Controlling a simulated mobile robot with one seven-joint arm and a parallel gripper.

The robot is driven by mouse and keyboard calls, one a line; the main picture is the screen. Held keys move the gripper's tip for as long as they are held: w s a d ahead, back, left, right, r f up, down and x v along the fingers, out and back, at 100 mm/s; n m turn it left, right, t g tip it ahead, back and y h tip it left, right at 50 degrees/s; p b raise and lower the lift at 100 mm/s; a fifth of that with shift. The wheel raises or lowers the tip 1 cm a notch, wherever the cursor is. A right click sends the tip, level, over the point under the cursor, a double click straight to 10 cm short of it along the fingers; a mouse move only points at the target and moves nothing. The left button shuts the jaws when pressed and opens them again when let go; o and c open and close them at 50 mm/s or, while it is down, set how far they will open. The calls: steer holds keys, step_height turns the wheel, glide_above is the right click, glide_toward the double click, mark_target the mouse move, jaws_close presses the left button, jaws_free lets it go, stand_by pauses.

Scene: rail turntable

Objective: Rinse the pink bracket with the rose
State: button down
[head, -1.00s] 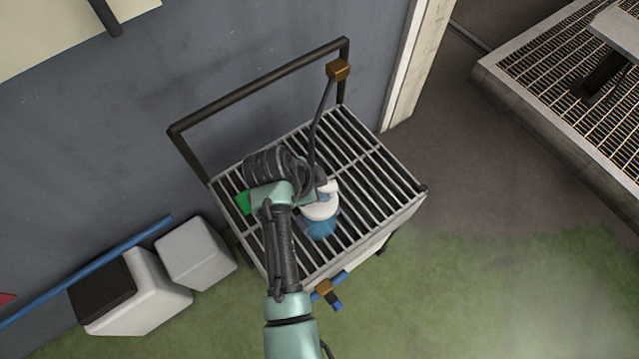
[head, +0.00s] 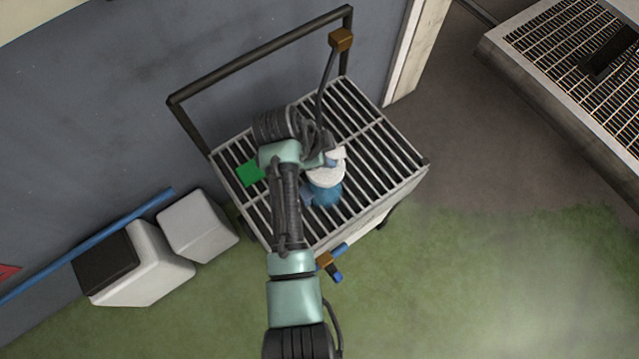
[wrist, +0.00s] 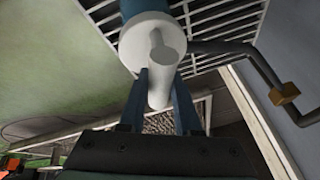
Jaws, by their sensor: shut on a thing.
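My gripper (wrist: 161,78) is shut on the white handle of the rose (wrist: 150,40), whose wide round white head lies just beyond the fingertips. In the head view the rose (head: 326,177) is over the grated stand, with blue at its lower side; I cannot tell if the blue is part of it or water. The wrist view also shows blue beyond the white head. I see no pink bracket in either view; my arm covers part of the grate.
The grated stand (head: 385,145) has a dark frame along the wall and a brown block (head: 341,39) with a grey pipe. A green square (head: 250,173) lies on its left side. Pale boxes (head: 197,226) and a blue pole (head: 90,243) are at left. Grass lies in front.

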steer(key=shift+w+d+r, duration=0.1)
steer(key=shift+w+d, duration=0.35)
steer(key=shift+d, duration=0.1)
steer(key=shift+s+a+p, duration=0.25)
steer(key=shift+s+a, duration=0.2)
steer(key=shift+a, duration=0.2)
steer(key=shift+s+a+p, duration=0.2)
steer(key=shift+s+a, duration=0.25)
steer(key=shift+a, duration=0.15)
steer(key=shift+s+a+p, duration=0.25)
steer(key=shift+s+a, duration=0.2)
steer(key=shift+a, duration=0.15)
steer(key=shift+s+a+p, duration=0.2)
steer(key=shift+s+a, duration=0.2)
steer(key=shift+a, duration=0.2)
steer(key=shift+w+d+b, duration=0.2)
steer(key=shift+w+d, duration=0.25)
steer(key=shift+d, duration=0.2)
steer(key=shift+w+d+b, duration=0.2)
steer(key=shift+w+d, duration=0.25)
steer(key=shift+d, duration=0.2)
steer(key=shift+w+d+b, duration=0.45)
steer(key=shift+w+d, duration=0.4)
steer(key=shift+d, duration=0.3)
steer(key=shift+s+a+p, duration=0.6)
steer(key=shift+s+a, duration=0.3)
steer(key=shift+a, duration=0.3)
